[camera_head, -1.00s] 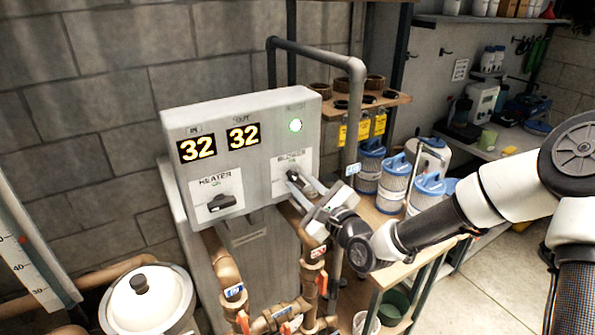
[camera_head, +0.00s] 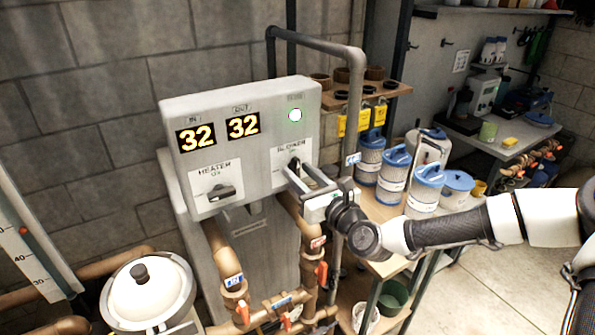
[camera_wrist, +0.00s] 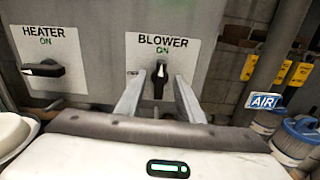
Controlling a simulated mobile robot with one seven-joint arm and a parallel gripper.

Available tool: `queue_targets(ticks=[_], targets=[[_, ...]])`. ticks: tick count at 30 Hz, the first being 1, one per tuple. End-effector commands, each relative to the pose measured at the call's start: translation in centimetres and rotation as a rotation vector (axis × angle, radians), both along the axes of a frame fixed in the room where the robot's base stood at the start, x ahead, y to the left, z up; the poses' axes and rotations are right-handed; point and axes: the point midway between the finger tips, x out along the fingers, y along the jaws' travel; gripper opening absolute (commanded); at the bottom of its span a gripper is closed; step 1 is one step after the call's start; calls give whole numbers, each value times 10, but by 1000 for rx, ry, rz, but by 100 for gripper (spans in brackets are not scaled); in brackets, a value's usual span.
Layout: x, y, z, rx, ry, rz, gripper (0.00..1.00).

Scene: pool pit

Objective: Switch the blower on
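The blower switch (camera_head: 295,168) is a dark rotary knob on a white label at the lower right of the grey control panel (camera_head: 240,165). In the wrist view the blower knob (camera_wrist: 160,80) stands upright, its white pointer up toward the green ON mark. My gripper (camera_head: 299,178) is in front of it. In the wrist view my gripper's fingers (camera_wrist: 160,80) are spread on either side of the knob, with visible gaps. The heater knob (camera_head: 221,193) lies sideways at left; in the wrist view it (camera_wrist: 42,69) points left. A round light (camera_head: 295,115) above the blower label glows.
Two displays (camera_head: 218,132) read 32. Brown pipes with orange-red valve handles (camera_head: 321,271) run below the panel. A grey pipe (camera_head: 355,110) rises at its right.

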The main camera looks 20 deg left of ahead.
Motion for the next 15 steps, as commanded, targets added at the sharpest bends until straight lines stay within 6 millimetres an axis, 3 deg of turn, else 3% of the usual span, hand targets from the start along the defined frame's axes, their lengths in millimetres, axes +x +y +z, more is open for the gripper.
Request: queue_targets(ticks=[5,15], targets=[[-2,-4,0,0,0,0,34],[-32,-39,0,1,1,-2,34]])
